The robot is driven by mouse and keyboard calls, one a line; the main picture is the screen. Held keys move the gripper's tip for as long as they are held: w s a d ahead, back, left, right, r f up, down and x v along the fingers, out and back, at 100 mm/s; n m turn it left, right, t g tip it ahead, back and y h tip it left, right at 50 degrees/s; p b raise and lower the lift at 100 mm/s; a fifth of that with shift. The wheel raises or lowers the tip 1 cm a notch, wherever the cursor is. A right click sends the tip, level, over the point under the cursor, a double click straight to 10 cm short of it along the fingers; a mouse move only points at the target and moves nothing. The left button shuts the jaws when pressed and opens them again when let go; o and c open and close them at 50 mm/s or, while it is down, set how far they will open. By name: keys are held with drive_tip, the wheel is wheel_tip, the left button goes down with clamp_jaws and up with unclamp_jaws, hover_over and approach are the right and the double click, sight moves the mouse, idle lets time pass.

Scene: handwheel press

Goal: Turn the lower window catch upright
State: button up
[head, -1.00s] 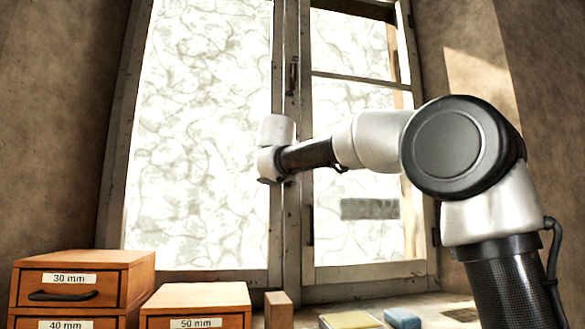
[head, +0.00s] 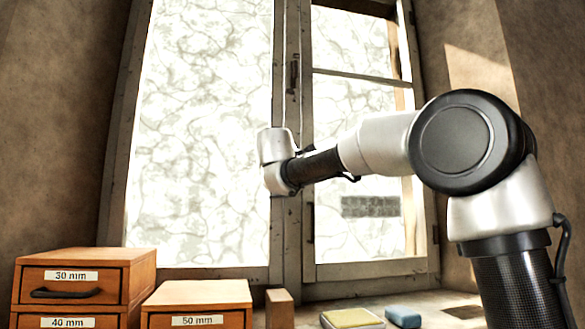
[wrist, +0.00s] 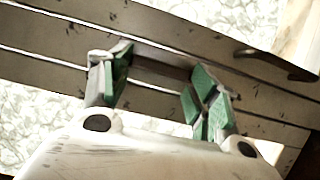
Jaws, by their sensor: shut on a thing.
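The tall window has a weathered grey-brown middle post (head: 291,240) between its two sashes. My gripper shows in the wrist view (wrist: 160,86), with its two green-padded fingers at the post. It is shut on the lower window catch (wrist: 160,73), of which only a dark brown strip shows between the fingers. This strip runs roughly along the post; its exact tilt is hard to tell. In the head view my wrist covers the lower catch and the fingers. The upper catch (head: 293,75) is a dark, upright piece higher on the post.
A dark handle (head: 311,222) is on the right sash, close beside the post. Wooden drawer boxes (head: 85,262) stand at lower left. A wooden block (head: 279,308), a yellow-topped pad (head: 351,318) and a blue block (head: 403,316) are on the sill below.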

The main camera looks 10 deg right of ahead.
drive_tip(key=shift+f, duration=0.1)
drive_tip(key=o, duration=1)
drive_tip(key=v, duration=1.2)
